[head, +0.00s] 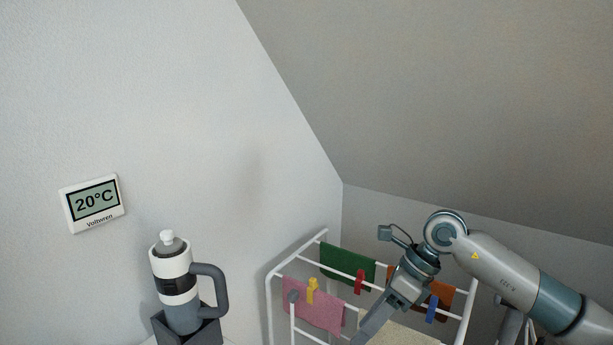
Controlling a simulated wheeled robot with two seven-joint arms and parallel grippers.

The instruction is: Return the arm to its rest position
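My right arm comes in from the right edge, bends at a round joint and points down and left in front of a drying rack. My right gripper (374,322) is at its lower end, near the bottom edge of the head view. My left arm and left gripper are not in view. No drawer shows in this frame.
The white drying rack (271,300) holds a green cloth (345,262), a pink cloth (318,314) and an orange cloth (436,290), with coloured pegs. A grey-white flask (174,262) stands in a dark holder (205,333) at left. A thermometer display (94,203) hangs on the wall.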

